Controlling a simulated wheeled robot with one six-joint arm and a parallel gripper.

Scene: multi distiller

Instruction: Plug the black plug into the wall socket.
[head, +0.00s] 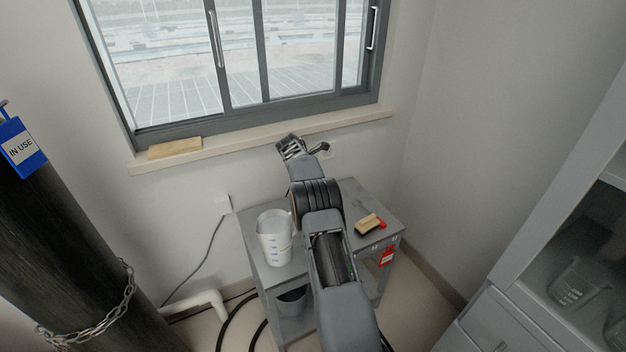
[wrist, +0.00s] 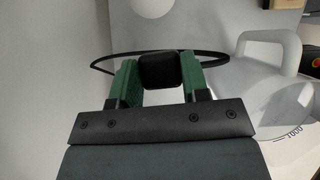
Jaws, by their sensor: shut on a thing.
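My gripper (wrist: 158,78) has green fingers shut on the black plug (wrist: 159,70), a dark rounded block with a thin black cable looping behind it. The socket face cannot be made out in the wrist view.
A grey cart (head: 258,258) below my arm holds a white measuring jug (head: 273,240) and a wooden brush (head: 368,223). Another wall plate with a cord (head: 223,204) is at left. A wooden block (head: 175,148) lies on the sill. A cabinet (head: 540,255) stands right.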

